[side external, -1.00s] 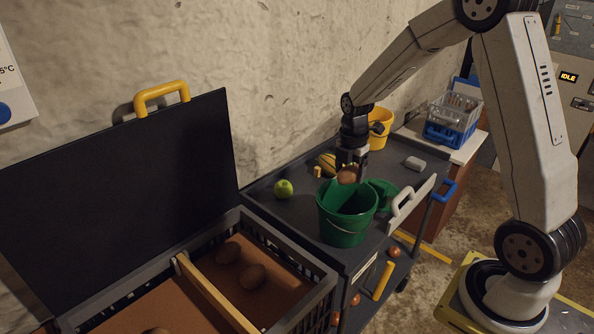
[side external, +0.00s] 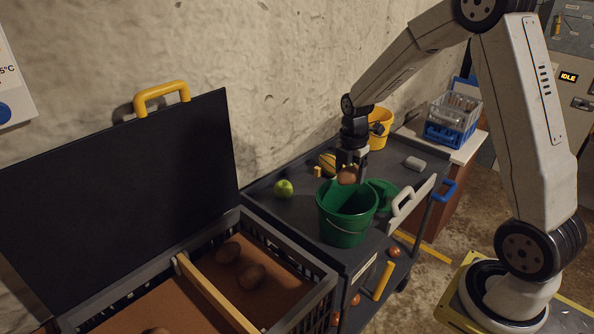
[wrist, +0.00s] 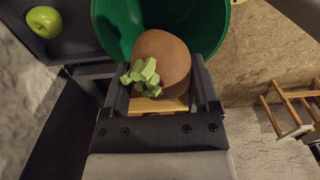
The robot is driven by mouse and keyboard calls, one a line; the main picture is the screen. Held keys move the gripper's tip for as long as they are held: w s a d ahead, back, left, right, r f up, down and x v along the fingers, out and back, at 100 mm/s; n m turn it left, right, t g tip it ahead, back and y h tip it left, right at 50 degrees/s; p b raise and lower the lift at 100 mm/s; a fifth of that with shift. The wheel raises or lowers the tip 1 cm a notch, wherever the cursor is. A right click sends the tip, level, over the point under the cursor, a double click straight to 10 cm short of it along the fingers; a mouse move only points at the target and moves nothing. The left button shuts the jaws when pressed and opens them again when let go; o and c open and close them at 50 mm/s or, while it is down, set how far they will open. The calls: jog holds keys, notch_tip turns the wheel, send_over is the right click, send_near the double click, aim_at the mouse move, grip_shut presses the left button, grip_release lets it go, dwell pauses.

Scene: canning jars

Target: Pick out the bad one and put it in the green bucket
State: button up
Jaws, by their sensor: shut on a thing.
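My gripper (side external: 351,164) is shut on a brown potato (side external: 347,175) and holds it over the mouth of the green bucket (side external: 343,228). In the wrist view the potato (wrist: 163,57) sits between the two fingers of my gripper (wrist: 160,85), with a clump of pale green sprouts (wrist: 142,77) on its near side. The green bucket (wrist: 213,20) shows below and around it.
A yellow bucket (side external: 381,122) is behind my gripper. A wooden divider (side external: 215,295) crosses the crate. Round reddish-brown items lie on the cart's lower shelf.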

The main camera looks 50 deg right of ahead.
jog(key=shift+f, duration=5.9)
jog(key=shift+f, duration=1.8)
jog(key=o, duration=0.6)
